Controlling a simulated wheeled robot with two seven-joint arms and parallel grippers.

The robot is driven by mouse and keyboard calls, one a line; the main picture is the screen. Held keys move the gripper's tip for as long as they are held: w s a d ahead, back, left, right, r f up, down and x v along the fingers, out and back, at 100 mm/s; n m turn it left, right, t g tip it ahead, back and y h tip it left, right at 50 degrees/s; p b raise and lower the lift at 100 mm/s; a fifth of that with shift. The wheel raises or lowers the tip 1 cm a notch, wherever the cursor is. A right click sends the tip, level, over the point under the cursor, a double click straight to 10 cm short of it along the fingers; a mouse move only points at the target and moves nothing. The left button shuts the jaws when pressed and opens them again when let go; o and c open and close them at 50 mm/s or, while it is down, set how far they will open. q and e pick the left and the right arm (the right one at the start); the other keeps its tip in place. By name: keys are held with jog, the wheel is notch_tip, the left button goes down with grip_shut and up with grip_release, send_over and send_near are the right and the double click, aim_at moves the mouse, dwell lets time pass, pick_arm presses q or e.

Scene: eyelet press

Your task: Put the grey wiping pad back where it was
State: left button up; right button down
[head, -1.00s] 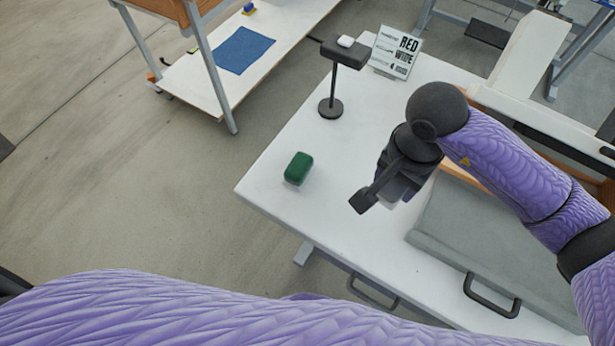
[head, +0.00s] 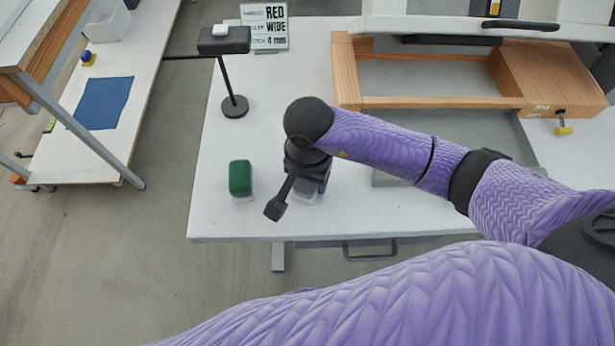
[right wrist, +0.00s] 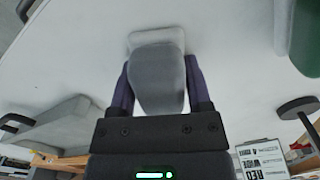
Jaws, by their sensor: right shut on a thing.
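My right gripper (head: 305,192) is shut on the grey wiping pad, above the front left part of the white table (head: 215,215). In the right wrist view the grey pad (right wrist: 157,78) sits between the two fingers (right wrist: 158,88), with a pale layer at its far end facing the tabletop. In the head view the pad is mostly hidden by the gripper; whether it touches the table I cannot tell. A green pad (head: 240,177) with a pale base stands on the table just left of the gripper. It also shows at the right wrist view's edge (right wrist: 307,40). My left gripper is out of view.
A black stand (head: 235,106) with a white piece on top and a printed sign (head: 265,28) stand at the back left. A wooden frame (head: 430,103) and a grey slab (head: 392,177) lie to the right. A side bench with a blue cloth (head: 104,103) is at far left.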

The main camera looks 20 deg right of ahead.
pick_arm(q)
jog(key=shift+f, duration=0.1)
pick_arm(e)
jog(key=shift+c, duration=2.4)
grip_release()
jog(key=shift+f, duration=0.15)
jog(key=o, duration=0.5)
jog(key=shift+c, duration=0.2)
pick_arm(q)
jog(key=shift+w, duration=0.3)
pick_arm(e)
notch_tip(320, 180, up, 12)
jog(key=p, duration=0.3)
jog(key=shift+f+p, duration=0.15)
jog(key=shift+p, duration=0.2)
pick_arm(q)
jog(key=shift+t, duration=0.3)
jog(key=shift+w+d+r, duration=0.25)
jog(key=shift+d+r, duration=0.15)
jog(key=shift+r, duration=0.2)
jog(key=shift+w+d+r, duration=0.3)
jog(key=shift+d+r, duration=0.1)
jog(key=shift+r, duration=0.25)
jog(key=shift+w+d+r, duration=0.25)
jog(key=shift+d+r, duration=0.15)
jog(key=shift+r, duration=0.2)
pick_arm(e)
jog(key=shift+r, duration=0.35)
